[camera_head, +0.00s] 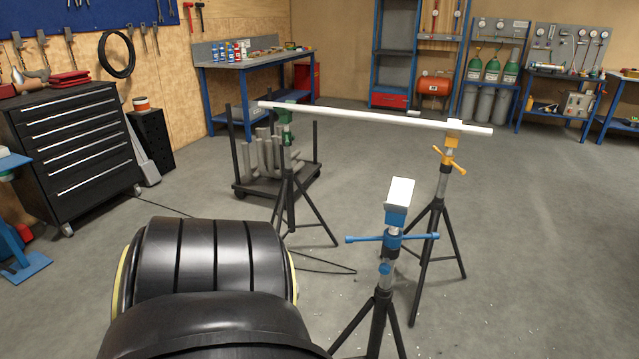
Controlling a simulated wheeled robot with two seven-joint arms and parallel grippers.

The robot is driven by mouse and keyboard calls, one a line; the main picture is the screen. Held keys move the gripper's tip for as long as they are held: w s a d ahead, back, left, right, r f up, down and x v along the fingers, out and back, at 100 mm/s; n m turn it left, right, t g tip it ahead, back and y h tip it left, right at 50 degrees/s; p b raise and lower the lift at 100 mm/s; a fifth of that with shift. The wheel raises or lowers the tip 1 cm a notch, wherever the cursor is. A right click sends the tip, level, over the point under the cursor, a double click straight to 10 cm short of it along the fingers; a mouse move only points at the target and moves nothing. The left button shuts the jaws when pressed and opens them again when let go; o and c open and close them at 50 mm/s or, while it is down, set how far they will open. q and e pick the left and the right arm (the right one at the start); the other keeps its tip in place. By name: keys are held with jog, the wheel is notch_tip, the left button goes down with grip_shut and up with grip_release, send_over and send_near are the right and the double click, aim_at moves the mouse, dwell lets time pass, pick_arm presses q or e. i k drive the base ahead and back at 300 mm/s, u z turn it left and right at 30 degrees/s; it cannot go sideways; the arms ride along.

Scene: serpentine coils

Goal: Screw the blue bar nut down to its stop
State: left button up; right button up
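The blue bar nut (393,240) sits on the screw post of the nearest tripod stand (379,318), right of centre. Its bar lies about level, one arm to each side of the post. A blue head with a pale, tilted top plate (400,192) is above the nut. I cannot tell how much gap there is between nut and stop. Neither of my grippers is in view, and nothing touches the nut.
A long white pipe (370,117) rests across a yellow-nut stand (449,160) and a green-headed stand (286,118). A black pipe cart (275,178) stands behind. Black rounded bodies fill the lower left. A cable lies on the floor; the right floor is clear.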

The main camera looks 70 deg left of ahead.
aim_at(389, 241)
jog(key=u, duration=1.7)
